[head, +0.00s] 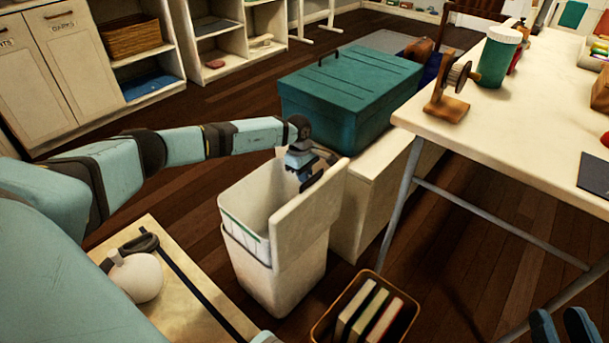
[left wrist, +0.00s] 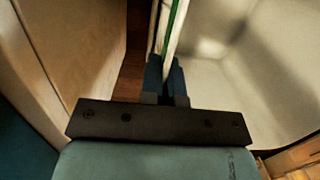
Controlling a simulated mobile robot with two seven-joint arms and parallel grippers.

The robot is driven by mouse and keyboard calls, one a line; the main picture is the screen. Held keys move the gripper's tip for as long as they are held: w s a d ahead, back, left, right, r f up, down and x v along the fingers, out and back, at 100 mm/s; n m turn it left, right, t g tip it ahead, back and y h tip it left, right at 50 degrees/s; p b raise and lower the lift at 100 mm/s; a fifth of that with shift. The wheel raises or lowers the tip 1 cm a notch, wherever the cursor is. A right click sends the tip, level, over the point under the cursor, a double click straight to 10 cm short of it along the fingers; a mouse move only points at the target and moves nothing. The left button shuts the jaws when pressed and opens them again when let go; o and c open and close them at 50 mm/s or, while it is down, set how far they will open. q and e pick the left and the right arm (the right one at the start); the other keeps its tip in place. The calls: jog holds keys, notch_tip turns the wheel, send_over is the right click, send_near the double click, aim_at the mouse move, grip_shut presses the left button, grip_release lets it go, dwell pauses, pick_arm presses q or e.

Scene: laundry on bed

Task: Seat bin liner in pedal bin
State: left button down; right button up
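The white pedal bin (head: 285,285) stands upright on the floor, with a pale raised panel (head: 308,208) at its right side. A white liner with green stripes (head: 238,232) shows inside the near left rim. My left gripper (head: 308,178) is at the bin's far rim, partly hidden by the raised panel. In the left wrist view, its blue fingers (left wrist: 167,80) are close together on a pale, green-striped edge of the liner (left wrist: 175,25), with the bin's pale inside wall (left wrist: 250,65) to the right. My right gripper (head: 563,326) is empty, fingers apart, at the bottom right.
A teal box (head: 350,95) sits on a pale low unit (head: 385,180) behind the bin. A white table (head: 510,130) stands to the right. A basket of books (head: 365,312) is in front of the bin. A wooden board (head: 205,270) with a white round object (head: 135,277) is to the left.

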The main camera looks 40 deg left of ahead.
pick_arm(q)
jog(key=shift+f, duration=3.8)
jog(key=c, duration=1.3)
grip_release()
jog(key=shift+o, duration=0.2)
jog(key=shift+r, duration=0.1)
